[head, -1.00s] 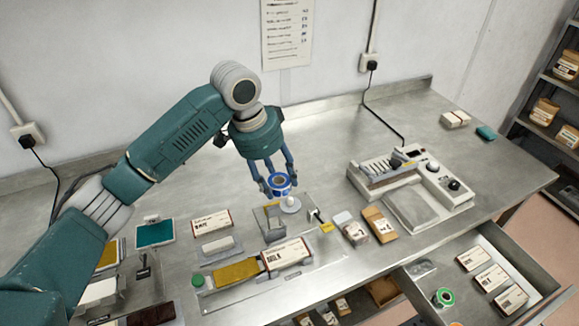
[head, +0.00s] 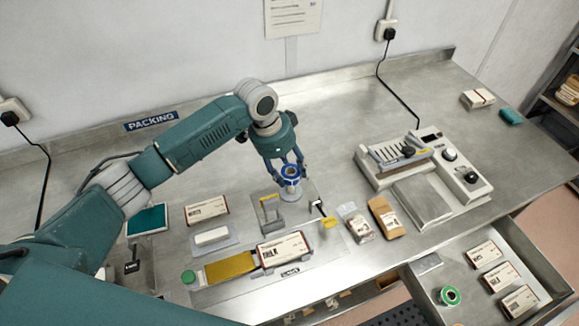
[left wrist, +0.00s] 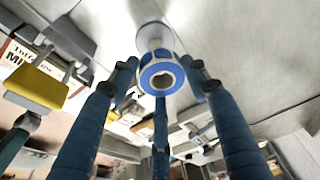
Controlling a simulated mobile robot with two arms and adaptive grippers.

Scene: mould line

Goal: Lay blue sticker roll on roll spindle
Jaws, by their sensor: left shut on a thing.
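The blue sticker roll (head: 291,174) is a blue ring with a pale core, held between the fingertips of my left gripper (head: 288,166). In the left wrist view the roll (left wrist: 162,74) sits between the fingers, its open core facing the camera. The roll spindle (head: 290,193) shows as a pale round base right below the roll; its post is mostly hidden. In the left wrist view the spindle (left wrist: 150,35) lies just beyond the roll, slightly off its centre. I cannot tell whether the post is inside the core. My right gripper is not in view.
A grey stand (head: 268,213) and a yellow-tagged holder (head: 329,220) stand close to the spindle. A sealing machine (head: 420,175) is to the right. An open drawer (head: 418,287) holds boxes and a green roll (head: 449,296). The bench behind is clear.

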